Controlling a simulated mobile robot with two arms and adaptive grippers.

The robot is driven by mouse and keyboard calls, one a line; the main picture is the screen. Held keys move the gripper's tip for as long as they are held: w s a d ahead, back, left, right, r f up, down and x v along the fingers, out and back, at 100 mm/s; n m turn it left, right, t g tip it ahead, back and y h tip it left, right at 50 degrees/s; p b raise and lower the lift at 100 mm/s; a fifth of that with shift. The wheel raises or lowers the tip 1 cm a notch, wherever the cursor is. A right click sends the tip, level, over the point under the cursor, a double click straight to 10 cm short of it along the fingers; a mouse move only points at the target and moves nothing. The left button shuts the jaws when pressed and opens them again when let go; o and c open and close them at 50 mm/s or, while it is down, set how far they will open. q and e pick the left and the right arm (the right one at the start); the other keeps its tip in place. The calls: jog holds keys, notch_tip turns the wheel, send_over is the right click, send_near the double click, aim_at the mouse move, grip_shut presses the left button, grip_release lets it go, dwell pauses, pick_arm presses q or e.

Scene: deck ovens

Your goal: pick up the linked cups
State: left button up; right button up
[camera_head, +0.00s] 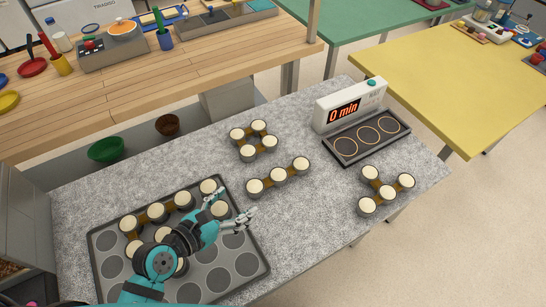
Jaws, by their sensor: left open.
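Linked cups with cream tops and brown sides stand in several groups on the grey speckled counter (320,225). One compact group (257,149) is at the back, a straight row of three (278,175) is in front of it, and a branched group (387,190) is at the right. More linked cups (157,212) sit in a dark tray (215,279) with round hollows at the left. My left gripper (240,208) is open and empty, over the tray's right edge, left of the row of three. My teal arm hides part of the tray and some cups. My right gripper is not in view.
A white timer (350,105) reading "0 min" stands at the back right, behind a dark plate with three rings (367,136). Bare counter lies between the row of three and the branched group. A wooden table (200,60) and a yellow table (440,90) stand beyond.

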pick_arm(q)
jog(key=shift+w+d, duration=0.25)
send_near(274, 178)
jog(key=shift+w+d+f+p, duration=0.15)
jog(key=shift+w+d+p, duration=0.2)
jog(key=shift+w, duration=0.1)
jog(key=x, duration=0.3)
jog(key=shift+w+f, duration=0.15)
jog(key=shift+w+d+f, duration=0.25)
jog(key=shift+w+d, duration=0.05)
jog(key=shift+w, duration=0.15)
jog(key=shift+w+d, duration=0.15)
jog(key=shift+w, duration=0.05)
jog(key=x, duration=0.4)
jog(key=shift+w+d+f+p, duration=0.1)
jog(key=shift+w+f+p, duration=0.05)
jog(key=shift+p, duration=0.2)
jog(key=shift+w+d+f, duration=0.1)
jog(key=shift+d, duration=0.05)
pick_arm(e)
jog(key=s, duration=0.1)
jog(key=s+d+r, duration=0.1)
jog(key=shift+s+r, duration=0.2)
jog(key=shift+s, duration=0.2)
